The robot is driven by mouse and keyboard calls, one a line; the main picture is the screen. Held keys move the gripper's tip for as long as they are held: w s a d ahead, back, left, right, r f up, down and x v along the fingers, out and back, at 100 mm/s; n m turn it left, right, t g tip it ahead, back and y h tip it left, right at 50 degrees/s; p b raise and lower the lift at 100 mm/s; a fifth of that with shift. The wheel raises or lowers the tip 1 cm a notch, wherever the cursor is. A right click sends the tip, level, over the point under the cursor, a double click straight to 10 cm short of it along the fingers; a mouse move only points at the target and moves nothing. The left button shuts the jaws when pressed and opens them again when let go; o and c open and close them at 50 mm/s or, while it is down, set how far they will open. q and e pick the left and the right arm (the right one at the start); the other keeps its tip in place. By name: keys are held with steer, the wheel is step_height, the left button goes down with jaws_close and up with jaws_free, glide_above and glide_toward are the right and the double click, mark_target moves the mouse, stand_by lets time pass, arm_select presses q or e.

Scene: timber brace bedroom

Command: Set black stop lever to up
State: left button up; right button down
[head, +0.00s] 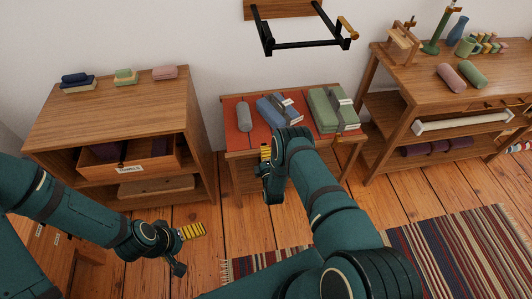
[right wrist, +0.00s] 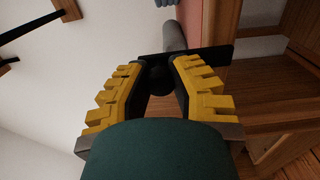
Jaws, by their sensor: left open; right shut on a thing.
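A black lever (right wrist: 157,78) with a rounded end sits between the fingers of my right gripper (right wrist: 160,92) in the right wrist view. A flat dark bar (right wrist: 212,56) crosses just beyond it. My right gripper is shut on this lever, at the front left of the low red-topped table (head: 232,107). In the head view, my right gripper (head: 265,153) shows only in part and the lever is hidden, so I cannot tell its up or down setting. My left gripper (head: 192,231) is open and empty above the floor, at lower left.
The table bears a grey roll (head: 244,116), blue bundle (head: 270,110) and green bundle (head: 325,110). A wooden cabinet (head: 110,108) stands left, a shelf unit (head: 402,75) right. A black wall frame (head: 305,45) hangs above. A striped rug (head: 430,250) lies lower right.

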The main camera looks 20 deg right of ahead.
steer(key=shift+a+f, duration=0.1)
steer(key=shift+a, duration=0.15)
steer(key=c, duration=0.8)
jaws_free()
steer(key=shift+o, duration=0.2)
steer(key=shift+s, duration=0.1)
steer(key=v, duration=1.2)
